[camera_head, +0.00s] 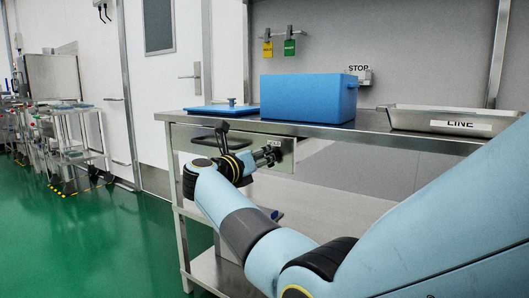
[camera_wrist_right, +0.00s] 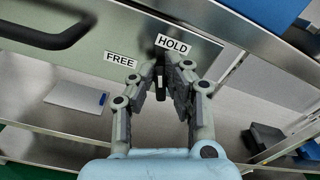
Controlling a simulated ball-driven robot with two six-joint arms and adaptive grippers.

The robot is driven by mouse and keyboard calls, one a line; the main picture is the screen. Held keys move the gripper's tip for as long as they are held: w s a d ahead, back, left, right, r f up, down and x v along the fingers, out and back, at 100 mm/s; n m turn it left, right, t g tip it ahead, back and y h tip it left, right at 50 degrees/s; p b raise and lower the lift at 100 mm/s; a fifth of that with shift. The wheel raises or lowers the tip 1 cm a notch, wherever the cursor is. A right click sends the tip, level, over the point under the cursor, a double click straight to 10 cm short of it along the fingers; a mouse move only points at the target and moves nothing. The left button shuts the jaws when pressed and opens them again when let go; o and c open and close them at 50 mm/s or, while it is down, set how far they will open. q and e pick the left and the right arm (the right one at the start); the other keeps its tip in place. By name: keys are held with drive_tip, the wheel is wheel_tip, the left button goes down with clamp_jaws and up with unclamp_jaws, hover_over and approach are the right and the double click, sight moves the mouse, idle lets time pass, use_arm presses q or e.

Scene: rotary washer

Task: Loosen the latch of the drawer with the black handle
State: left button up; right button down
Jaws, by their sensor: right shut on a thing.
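The drawer front (camera_head: 185,135) is a grey metal panel under the tabletop, and it sits flush. Its black handle (camera_wrist_right: 50,38) is a curved bar at the upper left of the wrist view. The latch (camera_wrist_right: 159,55) is a small dark lever at the right end of the drawer front, beside the HOLD label (camera_wrist_right: 173,45). The FREE label (camera_wrist_right: 121,60) is to its left. My right gripper (camera_wrist_right: 163,80) is closed around the latch, and its fingers hide part of the lever. In the head view my right gripper (camera_head: 268,156) is at the drawer's right end. My left gripper is out of view.
On the steel table (camera_head: 375,128) stand a blue box (camera_head: 305,98), a blue lid (camera_head: 215,110) and a metal tray (camera_head: 445,118) labelled LINE. A lower shelf holds a white sheet (camera_wrist_right: 75,97) with a blue item.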

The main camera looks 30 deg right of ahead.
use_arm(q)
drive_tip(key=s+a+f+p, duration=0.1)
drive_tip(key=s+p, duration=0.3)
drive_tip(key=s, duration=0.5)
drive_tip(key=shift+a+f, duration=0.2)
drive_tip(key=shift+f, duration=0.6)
use_arm(e)
drive_tip(key=shift+w+a+f+n, duration=0.15)
drive_tip(key=shift+f+n, duration=0.1)
drive_tip(key=shift+n, duration=1.8)
drive_tip(key=shift+w+f+n, duration=0.2)
drive_tip(key=shift+n, duration=1.8)
drive_tip(key=shift+w+a+f+n, duration=0.15)
drive_tip(key=shift+f+n, duration=0.1)
drive_tip(key=shift+n, duration=1.8)
drive_tip(key=c, duration=1.4)
unclamp_jaws()
drive_tip(key=shift+o, duration=0.2)
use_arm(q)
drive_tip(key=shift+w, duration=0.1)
use_arm(e)
drive_tip(key=v, duration=0.7)
drive_tip(key=shift+a, duration=0.2)
